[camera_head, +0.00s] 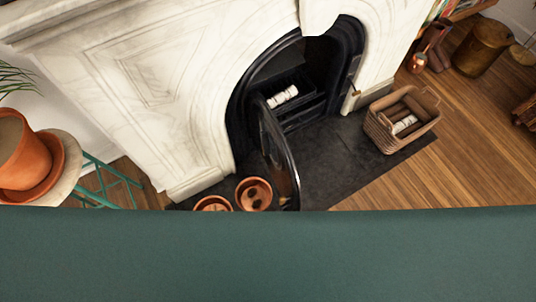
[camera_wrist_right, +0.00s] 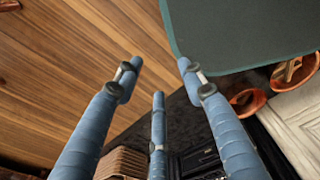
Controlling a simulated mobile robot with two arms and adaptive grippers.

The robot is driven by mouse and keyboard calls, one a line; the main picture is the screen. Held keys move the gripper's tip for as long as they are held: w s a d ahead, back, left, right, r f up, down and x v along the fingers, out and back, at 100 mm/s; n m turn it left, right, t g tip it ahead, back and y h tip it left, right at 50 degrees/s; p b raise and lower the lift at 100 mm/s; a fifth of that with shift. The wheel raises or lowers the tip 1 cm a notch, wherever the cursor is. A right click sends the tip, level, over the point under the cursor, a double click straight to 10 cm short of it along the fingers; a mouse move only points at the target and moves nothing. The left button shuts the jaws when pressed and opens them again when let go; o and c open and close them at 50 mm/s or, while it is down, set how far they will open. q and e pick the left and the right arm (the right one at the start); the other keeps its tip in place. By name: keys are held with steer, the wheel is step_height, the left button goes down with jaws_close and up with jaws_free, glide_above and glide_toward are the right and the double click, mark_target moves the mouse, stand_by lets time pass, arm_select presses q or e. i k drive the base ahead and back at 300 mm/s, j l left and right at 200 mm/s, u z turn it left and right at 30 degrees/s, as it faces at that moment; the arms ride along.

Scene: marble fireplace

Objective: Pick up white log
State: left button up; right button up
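One white log (camera_head: 283,97) lies inside the open black fireplace (camera_head: 240,115) in the head view. Another white log (camera_head: 404,124) lies in the wicker basket (camera_head: 380,131) on the right, beside brown logs (camera_head: 413,104). My right gripper (camera_wrist_right: 160,65) shows in the right wrist view with its blue fingers spread apart, open and empty. The basket also shows at the bottom of that view (camera_wrist_right: 122,163), beyond the fingers. No white log can be made out there. Neither gripper shows in the head view.
The fireplace door (camera_head: 277,155) stands open over the dark hearth (camera_head: 340,165). Terracotta pots (camera_head: 254,194) stand left of the door. A potted plant on a stool (camera_head: 72,160) is at far left. A metal bin (camera_head: 482,47) is at upper right. Wooden floor (camera_head: 465,165) right of the basket is clear.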

mark_target(280, 97)
steer(key=l, duration=0.8)
steer(key=i+l, duration=0.15)
steer(key=l, duration=0.15)
steer(key=i+l+u, duration=0.15)
steer(key=l, duration=0.15)
steer(key=i+l, duration=0.1)
steer(key=l, duration=0.2)
steer(key=i+l+u, duration=0.15)
steer(key=l, duration=0.2)
steer(key=i+l, duration=0.1)
steer(key=l, duration=0.25)
